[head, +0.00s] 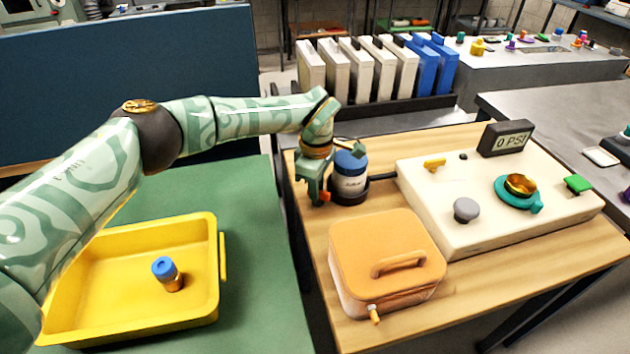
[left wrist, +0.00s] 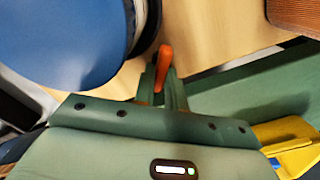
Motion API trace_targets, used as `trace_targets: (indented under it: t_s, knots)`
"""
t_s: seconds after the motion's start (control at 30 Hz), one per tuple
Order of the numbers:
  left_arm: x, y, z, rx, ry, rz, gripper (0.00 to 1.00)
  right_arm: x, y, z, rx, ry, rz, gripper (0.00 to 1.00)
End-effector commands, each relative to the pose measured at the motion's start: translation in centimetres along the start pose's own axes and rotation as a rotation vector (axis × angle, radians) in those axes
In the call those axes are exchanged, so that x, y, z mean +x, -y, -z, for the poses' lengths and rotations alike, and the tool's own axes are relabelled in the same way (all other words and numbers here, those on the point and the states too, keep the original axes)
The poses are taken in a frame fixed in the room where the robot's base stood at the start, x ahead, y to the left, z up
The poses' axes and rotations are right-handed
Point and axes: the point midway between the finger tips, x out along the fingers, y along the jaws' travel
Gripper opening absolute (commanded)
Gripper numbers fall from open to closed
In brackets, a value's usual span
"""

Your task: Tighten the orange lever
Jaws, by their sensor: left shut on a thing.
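The orange lever (left wrist: 163,63) sticks out between the fingers of my left gripper (left wrist: 170,92) in the left wrist view. A small orange tip of it (head: 326,196) shows in the head view. My left gripper (head: 317,193) is shut on the lever, at the left side of a blue-topped canister (head: 350,183). The canister stands upright in a dark round base on the wooden table. Its blue top (left wrist: 65,40) fills the upper left of the left wrist view. The lever's root is mostly hidden. My right gripper is not in view.
An orange lidded box (head: 385,250) stands just in front of the canister. A cream panel (head: 470,215) with knobs and a gauge reading 0 PSI (head: 506,138) is to the right. A yellow tray (head: 130,325) holding a blue-capped piece (head: 167,272) sits on the green table.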

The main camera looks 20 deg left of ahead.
Motion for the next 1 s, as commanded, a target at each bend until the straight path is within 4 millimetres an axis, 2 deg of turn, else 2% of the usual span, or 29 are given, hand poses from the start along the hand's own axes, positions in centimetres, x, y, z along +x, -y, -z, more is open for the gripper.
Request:
trace_targets:
  t_s: [0.03,0.5,1.0]
  knots:
    - [-0.5,0.0,0.1,-0.045,-0.001,-0.005,0.00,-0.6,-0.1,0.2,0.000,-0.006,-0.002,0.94]
    - [-0.4,0.1,0.0,-0.421,0.000,-0.005,0.00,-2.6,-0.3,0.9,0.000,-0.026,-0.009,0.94]
    - [-0.2,0.2,0.0,-0.565,0.001,-0.004,0.00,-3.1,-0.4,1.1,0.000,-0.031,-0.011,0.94]
